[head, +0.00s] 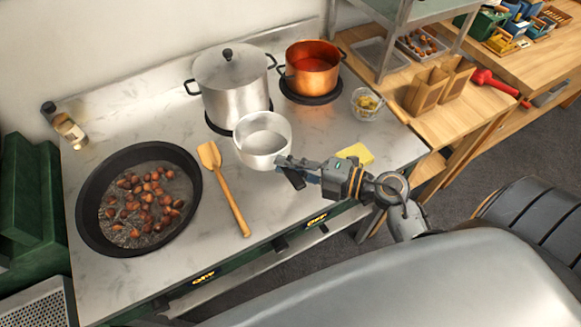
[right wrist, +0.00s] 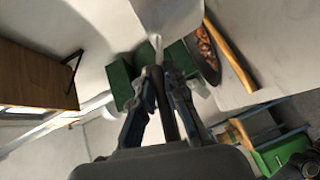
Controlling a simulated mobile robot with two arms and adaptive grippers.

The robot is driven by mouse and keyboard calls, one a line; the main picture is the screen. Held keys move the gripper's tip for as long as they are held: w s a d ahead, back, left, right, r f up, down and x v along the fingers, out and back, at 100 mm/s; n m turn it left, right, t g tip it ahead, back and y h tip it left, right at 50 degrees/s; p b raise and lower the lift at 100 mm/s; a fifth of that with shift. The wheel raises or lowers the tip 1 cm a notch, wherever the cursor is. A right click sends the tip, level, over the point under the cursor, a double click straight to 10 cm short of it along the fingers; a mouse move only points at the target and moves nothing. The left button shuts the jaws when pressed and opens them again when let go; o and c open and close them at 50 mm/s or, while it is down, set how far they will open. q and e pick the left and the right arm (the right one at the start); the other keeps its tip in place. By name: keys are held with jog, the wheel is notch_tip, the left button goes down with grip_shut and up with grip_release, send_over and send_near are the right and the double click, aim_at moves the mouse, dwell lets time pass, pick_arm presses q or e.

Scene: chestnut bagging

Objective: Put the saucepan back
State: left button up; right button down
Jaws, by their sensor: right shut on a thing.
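The small silver saucepan (head: 262,150) is in the middle of the stove top in the head view, its open mouth up and its inside looking empty. My right gripper (head: 288,168) is at its right side, shut on its handle. In the right wrist view the dark handle (right wrist: 160,92) runs between the two fingers, and a pale part of the saucepan (right wrist: 165,15) shows at the top edge. I cannot tell whether the saucepan's base touches the stove top. My left gripper is not in view.
A tall lidded pot (head: 230,88) stands close behind the saucepan, with a copper pot (head: 312,68) to its right. A wooden spatula (head: 228,190) and a pan of chestnuts (head: 88,225) lie left. A glass bowl (head: 366,105) and yellow sponge (head: 356,153) are right.

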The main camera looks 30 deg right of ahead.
aim_at(274, 167)
jog(key=w+f, duration=0.1)
jog(key=w+d+f, duration=0.1)
jog(key=f, duration=0.1)
jog(key=shift+d, duration=0.2)
jog(key=f, duration=0.3)
jog(key=shift+w+d+f, duration=0.15)
jog(key=shift+w+f, duration=0.05)
jog(key=shift+f, duration=0.05)
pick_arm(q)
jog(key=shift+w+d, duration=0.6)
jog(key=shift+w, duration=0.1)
pick_arm(e)
jog(key=c, duration=1.4)
grip_release()
jog(key=shift+s+f, duration=0.1)
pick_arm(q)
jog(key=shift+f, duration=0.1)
pick_arm(e)
jog(key=b+v, duration=0.3)
jog(key=v, duration=0.7)
jog(key=shift+s+d, duration=0.15)
jog(key=shift+s, duration=0.05)
jog(key=shift+s+d+r, duration=0.2)
jog(key=shift+s+d, duration=0.3)
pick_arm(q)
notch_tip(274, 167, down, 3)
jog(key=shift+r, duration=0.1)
